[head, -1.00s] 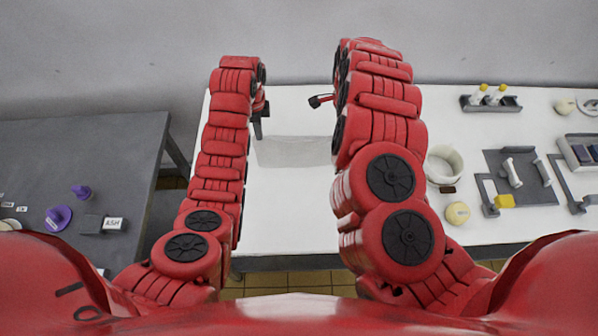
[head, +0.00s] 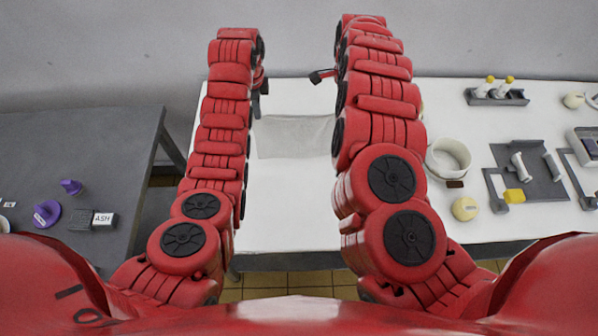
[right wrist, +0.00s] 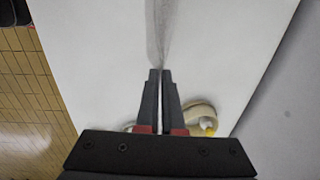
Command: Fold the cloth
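The cloth (head: 295,138) is thin and pale grey. In the head view it spreads like a sheet from my left gripper to behind my right arm. My left gripper (head: 257,106) is at its upper left corner, with the dark fingers together on it. In the right wrist view my right gripper (right wrist: 162,74) has its fingers nearly together, and the cloth (right wrist: 158,32) runs out from their tips as a narrow grey strip. The right fingertips are hidden behind my arm in the head view.
The white table (head: 290,205) is clear in front of the cloth. A dark table (head: 90,150) stands left.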

